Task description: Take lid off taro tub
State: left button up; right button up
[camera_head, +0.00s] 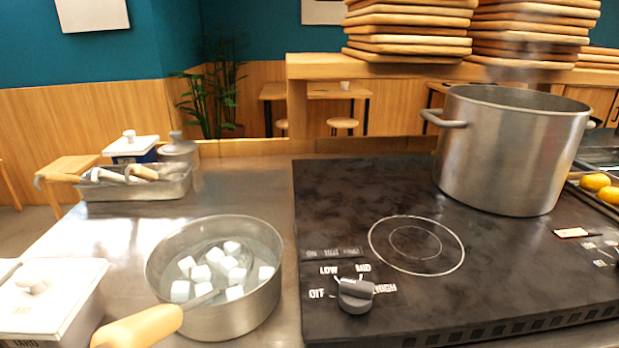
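The taro tub (62,325) is a white rectangular tub at the lower left, cut off by the frame's bottom edge, with part of a dark label reading "TARO" on its front. Its white lid (50,284) with a small knob (33,286) sits on top of it. Neither of my grippers is in view.
Behind are a utensil tray (135,190) and a lidded white-and-blue tub (131,150). A black cooktop (340,220) bears a large pot (510,155).

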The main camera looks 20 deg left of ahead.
aim_at(41, 299)
jog(key=k+j+u, duration=0.1)
jog(key=u, duration=1.65)
jog(key=l+z, duration=0.35)
jog(key=i+j, duration=0.05)
jog(key=j, duration=0.05)
